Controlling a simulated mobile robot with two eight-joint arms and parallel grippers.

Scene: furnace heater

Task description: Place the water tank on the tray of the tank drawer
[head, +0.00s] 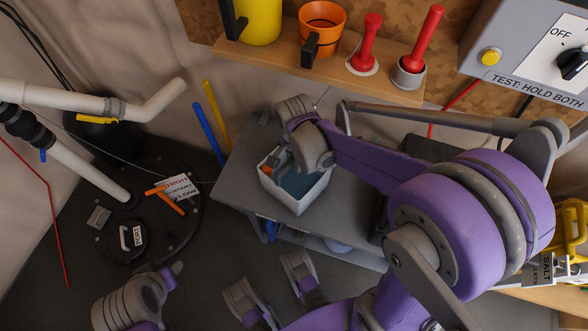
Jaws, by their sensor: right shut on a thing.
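The water tank (298,195) is a white, open-topped square box with blue-grey water inside. It is at the grey bench, near the bench's middle. My right gripper (285,158) is shut on the tank's far rim and hides part of its top. I cannot tell whether the tank touches the bench or is held just above it. I cannot make out the tank drawer or its tray; my right arm hides much of the bench's right side. A grey and purple part of my left arm (130,305) shows at the bottom left; its jaw state is unclear.
The grey bench (235,185) has a lower shelf. A wooden shelf (285,55) above holds a yellow mug (258,22), an orange mug (322,25) and red-handled tools. A dark round lid (125,225) and white pipes (85,170) stand at left. A control box (510,45) is upper right.

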